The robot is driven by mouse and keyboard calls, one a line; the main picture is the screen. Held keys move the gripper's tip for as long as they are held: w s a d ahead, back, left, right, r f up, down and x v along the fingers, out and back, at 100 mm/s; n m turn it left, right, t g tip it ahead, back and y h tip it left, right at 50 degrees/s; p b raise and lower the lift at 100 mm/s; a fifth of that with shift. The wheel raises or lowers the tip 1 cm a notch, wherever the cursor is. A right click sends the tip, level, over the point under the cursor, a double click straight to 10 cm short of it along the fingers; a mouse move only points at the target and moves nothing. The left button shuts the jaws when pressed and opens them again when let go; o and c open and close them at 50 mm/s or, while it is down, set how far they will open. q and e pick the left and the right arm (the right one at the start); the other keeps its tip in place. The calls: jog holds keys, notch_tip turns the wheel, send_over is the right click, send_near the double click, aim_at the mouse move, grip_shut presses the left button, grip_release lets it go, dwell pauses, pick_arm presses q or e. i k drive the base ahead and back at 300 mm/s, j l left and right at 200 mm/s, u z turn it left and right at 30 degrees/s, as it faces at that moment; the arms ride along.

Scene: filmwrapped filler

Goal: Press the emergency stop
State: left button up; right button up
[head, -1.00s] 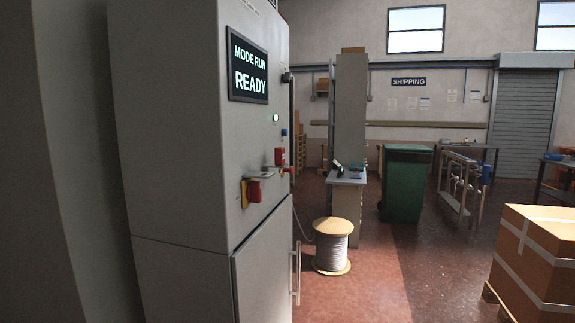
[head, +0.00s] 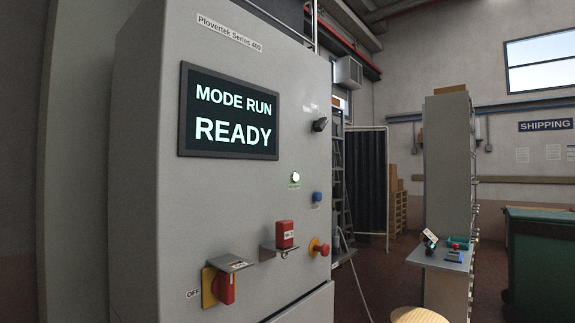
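A grey machine cabinet (head: 230,190) fills the left and middle of the head view, with its front panel facing me at an angle. A red round button on a yellow base (head: 319,247) sits low at the panel's right edge and looks like the emergency stop. Left of it, a red labelled block (head: 285,234) stands on a small metal bracket. Further left is a red rotary handle on a yellow plate (head: 222,286), beside the word OFF and partly under a metal plate. The screen (head: 229,115) reads MODE RUN READY. Neither of my grippers shows.
A lit green lamp (head: 295,177), a blue button (head: 317,197) and a black knob (head: 319,125) are on the panel. A shelf with small items (head: 440,256), a wooden spool top (head: 418,315) and a green bin (head: 540,260) stand to the right. Floor shows between cabinet and shelf.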

aim_at(325, 250)
jog(key=i+l+u, duration=0.2)
jog(key=l, duration=0.4)
jog(key=i+l+u, duration=0.2)
jog(key=l, duration=0.45)
jog(key=l+u, duration=0.2)
jog(key=l, duration=0.45)
jog(key=i+l+u, duration=0.2)
jog(key=l, duration=0.5)
jog(key=k, duration=0.05)
